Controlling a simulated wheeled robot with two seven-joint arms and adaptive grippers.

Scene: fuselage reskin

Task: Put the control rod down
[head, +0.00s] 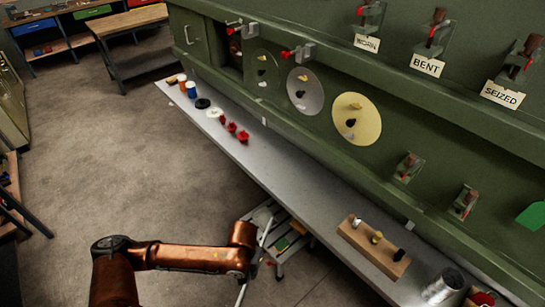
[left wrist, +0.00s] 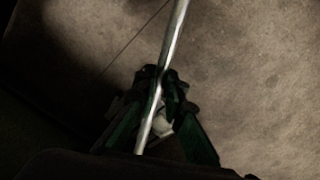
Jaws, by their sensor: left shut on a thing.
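The control rod is a thin, straight silver bar (left wrist: 176,32), seen in the left wrist view. It runs from the top edge down between the dark green fingers of my left gripper (left wrist: 163,80). The gripper is shut on it, and the rod is held over the bare floor in that view. In the head view my copper left arm reaches in from the lower left. Its gripper end (head: 255,264) is small and partly hidden by the wrist, beside the grey shelf. My right gripper is in neither view.
A long grey shelf (head: 285,184) runs along the green panel. On it are red pieces (head: 232,128), a wooden block with pegs (head: 372,248) and a metal cylinder (head: 443,286). A small stand (head: 297,245) is close to my left wrist. Brackets labelled WORN, BENT (head: 428,64) and SEIZED are above. Floor at left is clear.

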